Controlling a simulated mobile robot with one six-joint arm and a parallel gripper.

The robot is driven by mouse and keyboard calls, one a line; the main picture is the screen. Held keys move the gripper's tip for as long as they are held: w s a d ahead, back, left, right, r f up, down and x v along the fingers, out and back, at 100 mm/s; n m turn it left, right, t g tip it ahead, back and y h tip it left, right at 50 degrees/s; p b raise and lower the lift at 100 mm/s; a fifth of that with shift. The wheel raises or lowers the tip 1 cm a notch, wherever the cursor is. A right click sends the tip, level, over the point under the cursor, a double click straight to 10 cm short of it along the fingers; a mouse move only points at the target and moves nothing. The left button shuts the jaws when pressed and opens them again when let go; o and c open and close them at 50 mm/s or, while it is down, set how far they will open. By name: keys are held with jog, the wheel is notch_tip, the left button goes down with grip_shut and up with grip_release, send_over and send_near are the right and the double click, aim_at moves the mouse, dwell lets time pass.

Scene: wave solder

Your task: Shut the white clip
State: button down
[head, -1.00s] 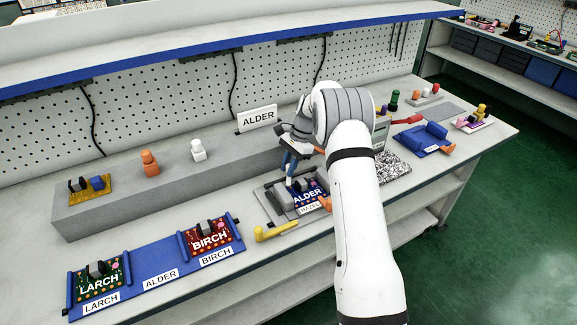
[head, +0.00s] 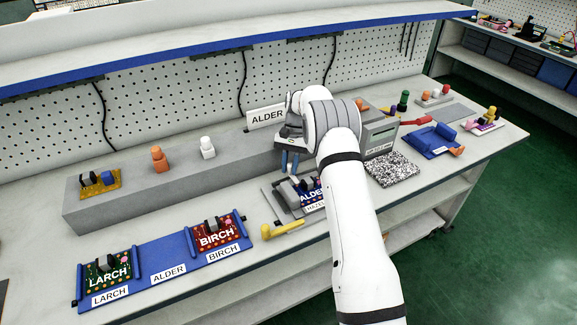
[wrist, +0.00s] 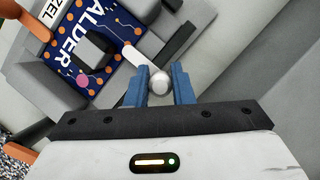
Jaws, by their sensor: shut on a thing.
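The white clip (wrist: 137,61) is a white lever with a round knob, beside the blue ALDER board in the wrist view. My gripper (wrist: 158,88) has its blue fingers closed around the knob. The lever runs from the knob towards the board's edge; its exact tilt is hard to tell. In the head view my gripper (head: 289,160) is above the fixture, and the white clip cannot be made out there. The ALDER board (head: 312,193) lies in the grey fixture (head: 270,199), partly hidden by my arm. It also shows in the wrist view (wrist: 72,28).
A yellow lever (head: 283,228) lies in front of the fixture. A blue rack (head: 166,257) holds the LARCH and BIRCH boards to the left. The grey ledge (head: 120,203) and the ALDER sign (head: 267,117) stand behind. A grey box (head: 381,140) is to the right.

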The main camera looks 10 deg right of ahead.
dwell(0.4)
jog(key=c, duration=1.3)
grip_release()
jog(key=shift+o, duration=0.2)
jog(key=v, duration=0.7)
jog(key=shift+r+b, duration=0.3)
jog(key=shift+r, duration=0.05)
jog(key=shift+w, duration=0.1)
